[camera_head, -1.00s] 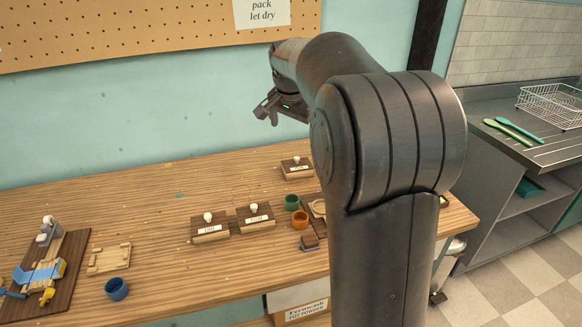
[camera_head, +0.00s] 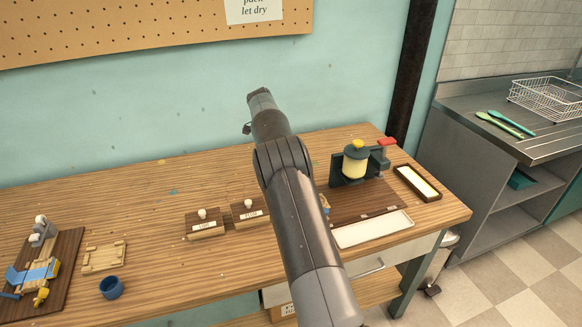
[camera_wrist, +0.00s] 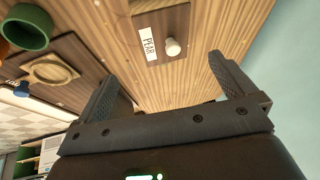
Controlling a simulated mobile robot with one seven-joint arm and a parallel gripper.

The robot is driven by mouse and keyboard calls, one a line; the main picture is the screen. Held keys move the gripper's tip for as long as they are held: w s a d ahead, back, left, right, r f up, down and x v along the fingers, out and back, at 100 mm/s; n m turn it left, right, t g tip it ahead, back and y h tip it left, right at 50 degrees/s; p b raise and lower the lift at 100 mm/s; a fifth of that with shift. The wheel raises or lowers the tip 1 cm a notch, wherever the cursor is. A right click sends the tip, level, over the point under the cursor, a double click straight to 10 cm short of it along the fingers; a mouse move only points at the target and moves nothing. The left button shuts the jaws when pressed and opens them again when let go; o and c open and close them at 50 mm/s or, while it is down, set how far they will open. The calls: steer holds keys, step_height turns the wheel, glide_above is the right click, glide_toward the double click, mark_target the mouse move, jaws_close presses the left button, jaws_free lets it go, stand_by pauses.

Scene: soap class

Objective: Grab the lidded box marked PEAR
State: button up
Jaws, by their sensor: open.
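The lidded box marked PEAR (camera_wrist: 180,18) shows in the wrist view at the top, cut off by the frame edge. It has a white label and a pale round knob (camera_wrist: 172,47) on its dark lid. My gripper (camera_wrist: 163,72) is open and empty, its two fingers apart, with the box beyond the fingertips. In the head view, my arm hides the PEAR box, and my fingers cannot be made out clearly.
Two similar knobbed boxes (camera_head: 205,231) (camera_head: 251,219) stand left of my arm in the head view. A green cup (camera_wrist: 28,28) and wooden mould (camera_wrist: 50,70) lie left in the wrist view. A press (camera_head: 357,163) stands back right.

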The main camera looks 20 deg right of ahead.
steer(key=x, duration=0.6)
steer(key=shift+w, duration=0.1)
steer(key=x, duration=0.5)
steer(key=shift+w+a+f, duration=0.1)
steer(key=shift+w+a, duration=0.05)
steer(key=shift+w, duration=0.05)
steer(key=shift+c, duration=0.4)
steer(key=c, duration=0.9)
